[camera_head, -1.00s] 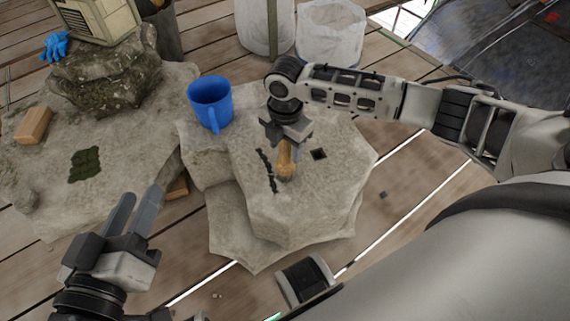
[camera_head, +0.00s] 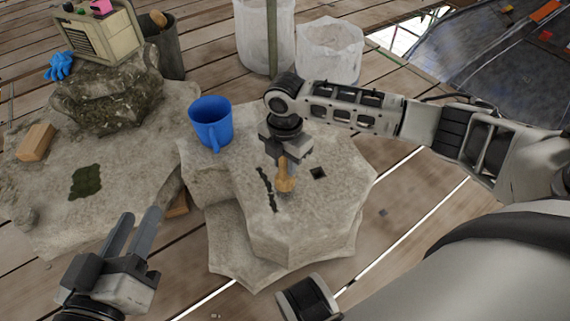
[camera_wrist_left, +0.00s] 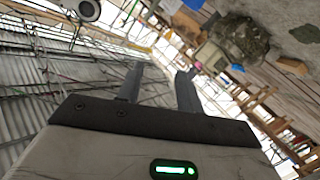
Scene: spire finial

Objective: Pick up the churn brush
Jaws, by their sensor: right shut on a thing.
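A tan wooden piece, which I take for the churn brush (camera_head: 285,178), is at the pale stone block (camera_head: 310,215) in the middle of the head view. My right gripper (camera_head: 284,160) points down over it and is shut on its upper part. The gripper hides the top of the piece, and no bristles show. I cannot tell whether its lower end touches the stone. My left gripper (camera_head: 134,226) is open and empty at the lower left. Its two separated fingers also show in the left wrist view (camera_wrist_left: 158,85).
A blue mug (camera_head: 210,124) stands on the stone just left of my right gripper. A dark slot and a small square hole (camera_head: 319,173) mark the stone top. A brown block (camera_head: 36,142) and a green patch (camera_head: 86,181) lie on the left stone.

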